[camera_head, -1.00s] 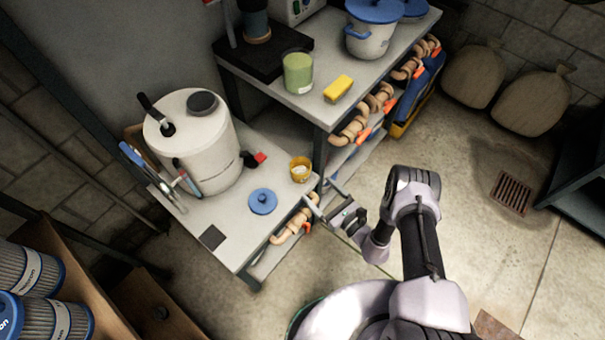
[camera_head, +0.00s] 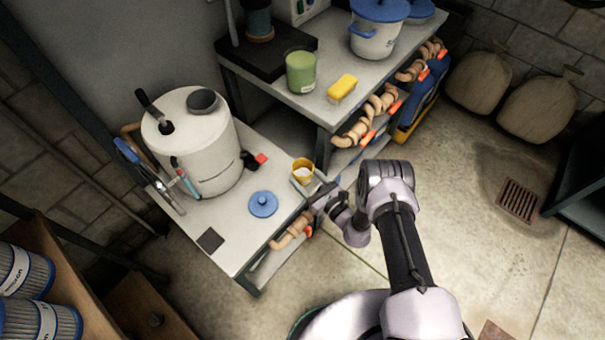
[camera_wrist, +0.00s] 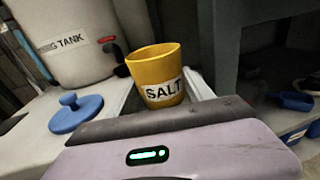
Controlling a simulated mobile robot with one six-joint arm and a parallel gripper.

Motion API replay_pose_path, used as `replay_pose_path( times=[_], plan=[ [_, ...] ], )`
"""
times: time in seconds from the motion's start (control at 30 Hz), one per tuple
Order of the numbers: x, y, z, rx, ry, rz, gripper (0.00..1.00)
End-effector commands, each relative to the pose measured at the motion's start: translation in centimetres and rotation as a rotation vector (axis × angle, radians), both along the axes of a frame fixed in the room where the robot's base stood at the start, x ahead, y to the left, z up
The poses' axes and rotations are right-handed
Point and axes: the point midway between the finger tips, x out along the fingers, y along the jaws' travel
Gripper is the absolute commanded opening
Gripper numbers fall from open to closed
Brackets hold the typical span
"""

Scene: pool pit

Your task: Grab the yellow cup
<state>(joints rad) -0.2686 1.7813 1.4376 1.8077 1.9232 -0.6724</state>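The yellow cup (camera_head: 302,172) stands upright near the right edge of the lower grey table (camera_head: 225,235). In the wrist view the cup (camera_wrist: 156,76) carries a white "SALT" label and is just ahead of my gripper (camera_wrist: 165,92). Pale finger parts show low on either side of the cup, apart from each other. In the head view my gripper (camera_head: 309,186) reaches in from the right, right at the cup's near side. The fingertips are small there and partly merge with the table, so contact with the cup cannot be told.
A blue lid (camera_head: 263,204) lies left of the cup, and a large white tank (camera_head: 192,145) stands behind it. A higher table (camera_head: 285,92) with a green cup (camera_head: 300,71) and a yellow sponge (camera_head: 342,87) rises behind.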

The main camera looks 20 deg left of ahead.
Motion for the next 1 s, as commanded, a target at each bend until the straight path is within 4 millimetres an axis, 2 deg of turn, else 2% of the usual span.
replay_pose_path(
  times=[0.03,0.07,0.1,0.37,0.63,0.87,1.0],
  plan=[
    [0.0,0.0,0.0,0.000,0.000,0.000,0.24],
    [0.0,0.0,0.0,0.000,0.000,0.000,0.18],
    [0.0,0.0,0.0,0.000,0.000,0.000,0.17],
    [0.0,0.0,0.4,0.000,0.000,0.000,0.17],
    [0.0,0.0,4.2,0.000,0.000,0.001,0.17],
    [-5.5,-1.2,4.4,-0.001,0.007,0.001,0.17],
    [-9.8,-2.1,4.9,0.000,0.007,0.002,0.17]
  ],
)
